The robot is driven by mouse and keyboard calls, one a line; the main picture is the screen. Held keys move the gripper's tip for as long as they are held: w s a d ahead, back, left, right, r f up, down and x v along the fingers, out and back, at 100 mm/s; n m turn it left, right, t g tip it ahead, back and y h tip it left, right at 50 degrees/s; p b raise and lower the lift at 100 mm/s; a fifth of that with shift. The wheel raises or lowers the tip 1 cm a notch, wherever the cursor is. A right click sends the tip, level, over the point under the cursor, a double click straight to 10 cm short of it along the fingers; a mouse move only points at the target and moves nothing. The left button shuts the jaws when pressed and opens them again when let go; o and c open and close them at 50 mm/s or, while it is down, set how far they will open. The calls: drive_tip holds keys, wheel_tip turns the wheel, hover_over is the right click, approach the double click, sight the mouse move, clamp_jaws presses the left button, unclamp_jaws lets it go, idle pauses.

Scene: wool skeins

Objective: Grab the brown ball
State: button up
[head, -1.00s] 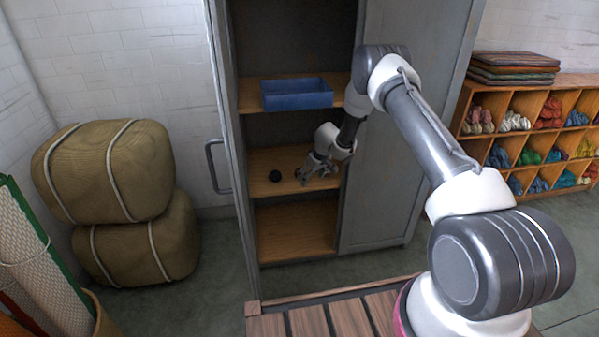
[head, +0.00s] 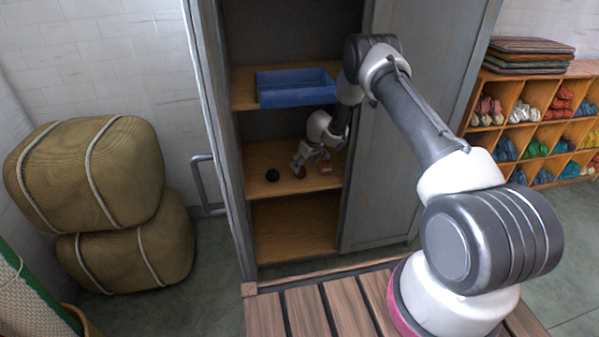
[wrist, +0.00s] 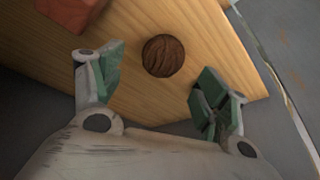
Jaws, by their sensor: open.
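The brown ball (wrist: 163,55), dark and grooved, lies on the wooden middle shelf. In the wrist view it sits between the tips of my open gripper (wrist: 158,74), a little beyond them, with a gap on both sides. In the head view the brown ball (head: 299,172) is partly covered by my gripper (head: 309,161), which reaches into the cabinet just above the shelf. Nothing is held.
A black ball (head: 272,175) lies left of the brown one. A reddish block (head: 325,167) lies to its right; the block also shows in the wrist view (wrist: 72,12). A blue bin (head: 295,90) stands on the shelf above. The open cabinet door (head: 415,130) is at right.

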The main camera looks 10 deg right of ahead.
sight(302, 168)
drive_tip(key=x, duration=0.5)
drive_tip(key=shift+s+f, duration=0.1)
drive_tip(key=shift+f, duration=0.2)
drive_tip(key=c, duration=1.1)
